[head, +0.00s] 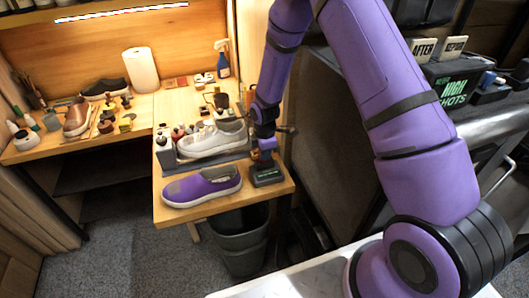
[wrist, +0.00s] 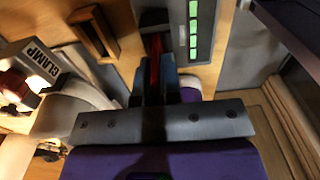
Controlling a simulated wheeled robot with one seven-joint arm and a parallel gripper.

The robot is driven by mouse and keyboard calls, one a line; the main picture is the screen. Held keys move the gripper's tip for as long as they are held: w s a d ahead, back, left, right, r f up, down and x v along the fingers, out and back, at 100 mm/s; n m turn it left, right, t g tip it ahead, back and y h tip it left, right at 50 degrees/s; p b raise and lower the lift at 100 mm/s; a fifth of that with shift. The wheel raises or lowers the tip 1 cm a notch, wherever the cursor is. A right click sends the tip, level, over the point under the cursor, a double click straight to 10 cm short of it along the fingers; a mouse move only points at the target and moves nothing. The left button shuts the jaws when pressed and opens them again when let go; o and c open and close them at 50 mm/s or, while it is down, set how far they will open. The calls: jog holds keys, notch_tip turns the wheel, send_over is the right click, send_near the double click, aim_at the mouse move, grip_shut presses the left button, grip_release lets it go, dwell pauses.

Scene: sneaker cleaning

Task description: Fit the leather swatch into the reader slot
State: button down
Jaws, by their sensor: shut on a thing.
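The reader (head: 266,177) is a dark grey box with a small green display at the front right of the wooden bench. In the wrist view the reader shows lit green bars (wrist: 193,30) beside a dark slot area. My gripper (head: 264,158) is just above the reader, pointing down. In the wrist view my gripper (wrist: 157,80) is shut on a thin dark red piece, the leather swatch (wrist: 155,62), seen edge-on between the fingers. The swatch's far end is at the dark slot area. I cannot tell whether it is inside the slot.
A purple sneaker (head: 202,186) lies left of the reader. Bottles (head: 165,151) stand to the left. A block marked CLAMP (wrist: 40,65) is near my gripper. A grey bin (head: 241,243) is below the bench.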

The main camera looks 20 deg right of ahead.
jog(key=shift+f, duration=0.15)
jog(key=c, duration=1.2)
grip_release()
notch_tip(320, 180, up, 11)
jog(key=shift+f, duration=0.1)
